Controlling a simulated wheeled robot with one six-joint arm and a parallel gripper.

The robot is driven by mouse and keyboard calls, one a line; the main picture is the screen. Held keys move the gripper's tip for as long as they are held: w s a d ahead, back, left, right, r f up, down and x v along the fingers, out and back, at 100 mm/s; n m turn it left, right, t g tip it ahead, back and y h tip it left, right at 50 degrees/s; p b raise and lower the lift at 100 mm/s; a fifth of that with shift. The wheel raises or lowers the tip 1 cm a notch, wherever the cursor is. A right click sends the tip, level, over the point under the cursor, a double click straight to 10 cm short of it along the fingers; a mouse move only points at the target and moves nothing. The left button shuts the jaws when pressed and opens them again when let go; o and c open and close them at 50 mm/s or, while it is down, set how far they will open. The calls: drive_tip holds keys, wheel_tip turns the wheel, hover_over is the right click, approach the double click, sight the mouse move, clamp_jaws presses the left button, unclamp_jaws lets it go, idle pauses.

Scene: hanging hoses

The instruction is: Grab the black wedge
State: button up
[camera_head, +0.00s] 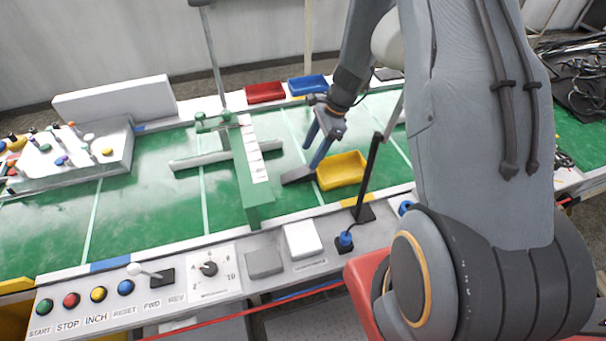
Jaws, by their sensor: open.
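A small dark wedge (296,176) lies on the green belt, just left of the yellow tray. My gripper (314,149) points down from the upper right with its two fingers apart. One finger ends close to the wedge's right end, beside the tray's left edge. I cannot tell whether that finger touches the wedge. Nothing shows between the fingers.
A yellow tray (342,170) stands right beside the fingers. A green gate-like bar (247,180) crosses the belt to the left. A black post (369,175) rises at the front right. Red (265,92) and blue (307,84) trays stand behind. A control panel (150,290) runs along the front.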

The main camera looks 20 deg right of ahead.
sight(303, 171)
drive_tip(key=shift+w+a+f+b, duration=0.15)
drive_tip(key=shift+f+b, duration=0.2)
drive_tip(key=shift+f, duration=0.35)
drive_tip(key=shift+b+x, duration=0.65)
drive_tip(key=shift+x, duration=0.3)
drive_tip(key=b+x, duration=0.3)
drive_tip(key=x, duration=0.2)
drive_tip(key=shift+b, duration=0.4)
drive_tip(key=c, duration=1.2)
